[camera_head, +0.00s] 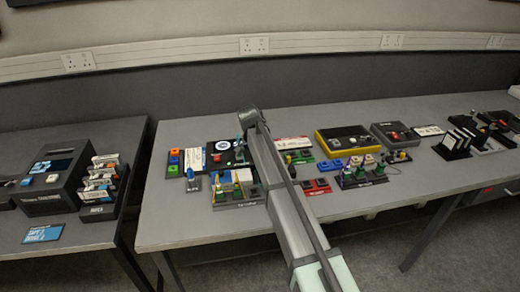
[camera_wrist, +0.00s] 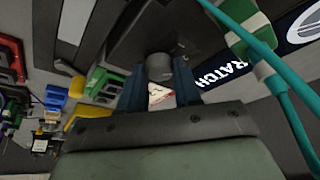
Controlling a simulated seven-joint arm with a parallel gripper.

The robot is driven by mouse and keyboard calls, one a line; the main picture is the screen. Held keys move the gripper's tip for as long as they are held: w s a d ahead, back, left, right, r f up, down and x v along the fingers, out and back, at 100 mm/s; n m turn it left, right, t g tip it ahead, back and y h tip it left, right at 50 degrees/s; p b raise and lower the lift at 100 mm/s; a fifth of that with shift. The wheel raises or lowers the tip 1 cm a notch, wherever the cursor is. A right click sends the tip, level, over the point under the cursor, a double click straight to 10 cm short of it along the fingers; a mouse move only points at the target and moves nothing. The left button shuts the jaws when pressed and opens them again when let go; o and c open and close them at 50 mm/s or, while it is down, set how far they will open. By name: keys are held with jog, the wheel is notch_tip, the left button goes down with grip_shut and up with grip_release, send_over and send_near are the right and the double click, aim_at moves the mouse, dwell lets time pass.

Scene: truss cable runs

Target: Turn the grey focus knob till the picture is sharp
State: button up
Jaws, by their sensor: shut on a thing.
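The grey focus knob (camera_wrist: 160,67) is a short round cylinder on a dark housing in the wrist view. My gripper (camera_wrist: 160,84) has its two blue fingers on either side of it and is shut on it. At the upper right of the wrist view, a dark blue panel (camera_wrist: 222,72) carries white lettering and part of an oval emblem (camera_wrist: 303,24). In the head view a round blue-and-white picture (camera_head: 223,146) shows on a dark unit left of my arm. It is too small there to judge its sharpness. My arm hides the knob in the head view.
A teal cable (camera_wrist: 285,105) with a green-and-white piece (camera_wrist: 252,38) runs close to the right of my gripper. A yellow-edged box (camera_head: 345,139) and several coloured blocks stand right of my arm. The table front at left (camera_head: 175,215) is bare.

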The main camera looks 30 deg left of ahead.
dwell(0.3)
jog(key=o, duration=1)
jog(key=shift+o, duration=0.2)
jog(key=v, duration=1.3)
jog(key=shift+r, duration=0.4)
jog(key=shift+d, duration=0.1)
